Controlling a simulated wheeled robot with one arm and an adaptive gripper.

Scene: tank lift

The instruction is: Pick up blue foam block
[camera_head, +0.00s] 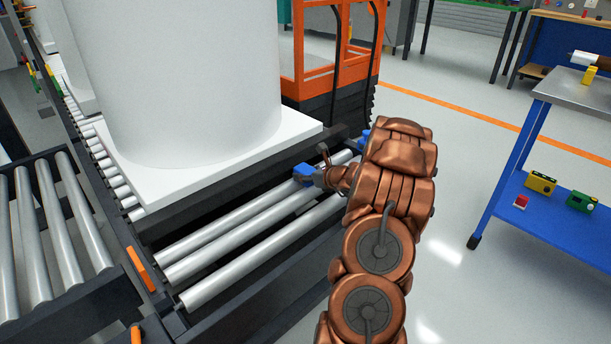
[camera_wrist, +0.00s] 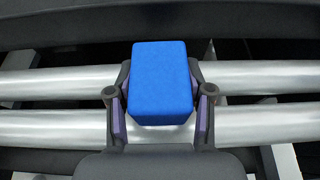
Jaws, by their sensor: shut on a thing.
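The blue foam block (camera_wrist: 160,82) is between the two fingers of my gripper (camera_wrist: 160,108) in the wrist view, one finger on each side. It is over the silver rollers; whether it touches them I cannot tell. In the head view the block (camera_head: 303,175) shows beside my gripper (camera_head: 320,178) at the right end of the rollers, and my wrist hides part of the scene there. My gripper is shut on the block. A second small blue patch (camera_head: 365,136) shows by the far side of my wrist.
A large white tank (camera_head: 185,80) stands on a white slab (camera_head: 150,198) behind the rollers (camera_head: 215,273). An orange-framed machine (camera_head: 300,70) stands at the back. A blue cart (camera_head: 540,200) stands at right, with clear floor between it and my arm.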

